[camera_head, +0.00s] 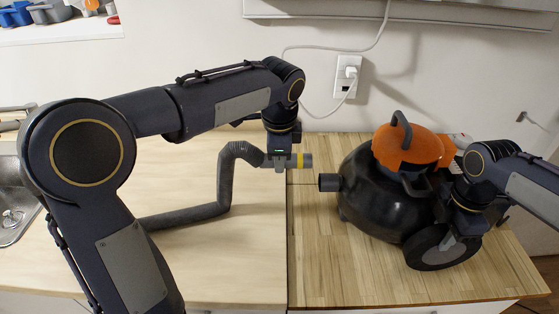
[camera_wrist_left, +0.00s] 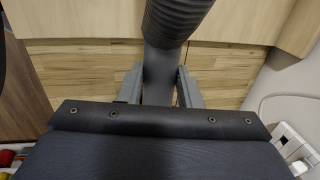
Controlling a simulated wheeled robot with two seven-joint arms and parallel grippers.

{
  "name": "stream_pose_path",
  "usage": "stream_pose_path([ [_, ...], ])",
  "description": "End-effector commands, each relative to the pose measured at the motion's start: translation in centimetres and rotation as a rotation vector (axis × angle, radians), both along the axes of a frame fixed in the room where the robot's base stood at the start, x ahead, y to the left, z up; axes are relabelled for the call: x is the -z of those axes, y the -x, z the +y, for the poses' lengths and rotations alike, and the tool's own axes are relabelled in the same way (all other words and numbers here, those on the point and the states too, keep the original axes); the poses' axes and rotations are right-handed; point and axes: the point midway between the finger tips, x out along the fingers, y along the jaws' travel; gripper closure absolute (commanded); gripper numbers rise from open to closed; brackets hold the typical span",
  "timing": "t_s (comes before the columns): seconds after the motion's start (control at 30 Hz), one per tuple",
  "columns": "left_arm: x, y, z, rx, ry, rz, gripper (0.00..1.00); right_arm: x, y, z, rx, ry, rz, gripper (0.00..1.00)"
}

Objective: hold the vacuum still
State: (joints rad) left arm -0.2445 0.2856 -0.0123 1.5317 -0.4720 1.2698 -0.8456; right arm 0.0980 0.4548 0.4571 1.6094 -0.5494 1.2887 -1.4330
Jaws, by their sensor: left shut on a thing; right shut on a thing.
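The vacuum (camera_head: 365,200) has a black round body, an orange top with a dark handle, and a large dark wheel. It stands upright on the wooden counter at the right, its short inlet pipe (camera_head: 329,182) pointing left. My right gripper (camera_head: 458,236) is shut on the vacuum at its right side, above the wheel; the arm partly hides the contact. The left wrist view shows the hose (camera_wrist_left: 172,25) between both fingers (camera_wrist_left: 160,88).
The wooden counter (camera_head: 345,275) is clear in front of the vacuum. A sink (camera_head: 12,215) is at the far left. A white cord (camera_head: 325,108) runs to a wall outlet (camera_head: 346,77) behind. The counter's right edge is close to the vacuum.

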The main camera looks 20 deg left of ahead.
Motion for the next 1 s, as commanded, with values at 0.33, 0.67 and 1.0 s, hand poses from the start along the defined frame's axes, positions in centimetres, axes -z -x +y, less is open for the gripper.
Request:
stream_pose_path([
  [0.33,-0.6,0.0,0.0,0.0,0.001,-0.002,0.91,-0.1,0.0,0.0,0.0,0.0,-0.002,1.0],
  [0.67,-0.6,0.0,0.0,0.0,0.001,-0.001,0.91,-0.6,-0.5,0.3,-0.001,-0.009,-0.023,0.49],
  [1.0,-0.4,0.0,0.0,0.0,0.001,-0.001,0.91,0.3,0.2,-0.1,0.002,0.004,0.011,0.49],
])
